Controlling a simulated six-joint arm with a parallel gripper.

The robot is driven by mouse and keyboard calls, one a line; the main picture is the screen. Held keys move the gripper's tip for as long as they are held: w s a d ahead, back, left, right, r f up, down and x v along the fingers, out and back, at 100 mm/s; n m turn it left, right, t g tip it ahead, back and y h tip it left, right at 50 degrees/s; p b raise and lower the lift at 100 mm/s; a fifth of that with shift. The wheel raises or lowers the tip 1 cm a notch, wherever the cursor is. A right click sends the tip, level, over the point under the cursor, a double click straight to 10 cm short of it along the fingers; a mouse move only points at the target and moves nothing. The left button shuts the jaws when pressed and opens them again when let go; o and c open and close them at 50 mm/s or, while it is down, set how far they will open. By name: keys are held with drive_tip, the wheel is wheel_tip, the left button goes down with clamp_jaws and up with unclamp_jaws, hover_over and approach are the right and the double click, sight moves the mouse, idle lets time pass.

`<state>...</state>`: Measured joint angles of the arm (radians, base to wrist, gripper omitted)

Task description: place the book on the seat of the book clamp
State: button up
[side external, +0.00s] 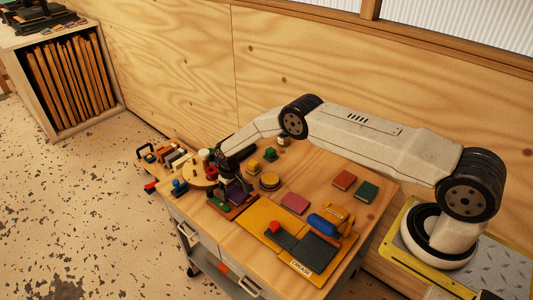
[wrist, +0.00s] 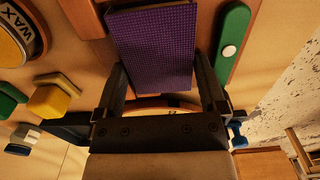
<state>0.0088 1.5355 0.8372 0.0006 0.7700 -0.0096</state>
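The purple book (side external: 238,188) is at my gripper, above the front left of the table. In the wrist view the book (wrist: 152,45) shows its ribbed purple face, with one finger at each side edge. My gripper (wrist: 160,75) appears shut on the book near its lower end. In the side view my gripper (side external: 228,178) is dark and partly covers the book. A wooden base with a green part (side external: 219,204), perhaps the book clamp, lies just below. Whether the book touches it is hidden.
In the wrist view a green bar (wrist: 233,45) lies close right of the book.

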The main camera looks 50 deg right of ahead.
sight(232, 191)
drive_tip(key=shift+r, duration=0.15)
wheel_tip(232, 191, up, 12)
idle(1.1)
drive_tip(key=shift+r, duration=0.1)
idle(0.5)
drive_tip(key=s+r+t, duration=0.1)
drive_tip(key=s+r, duration=1.1)
drive_tip(key=r, duration=0.1)
drive_tip(key=s+r, duration=0.2)
drive_tip(key=s, duration=0.6)
drive_tip(key=s+r+t, duration=0.1)
drive_tip(key=s+r, duration=0.1)
drive_tip(key=s, duration=0.7)
drive_tip(key=shift+s+a+t, duration=0.25)
drive_tip(key=shift+s+t, duration=0.05)
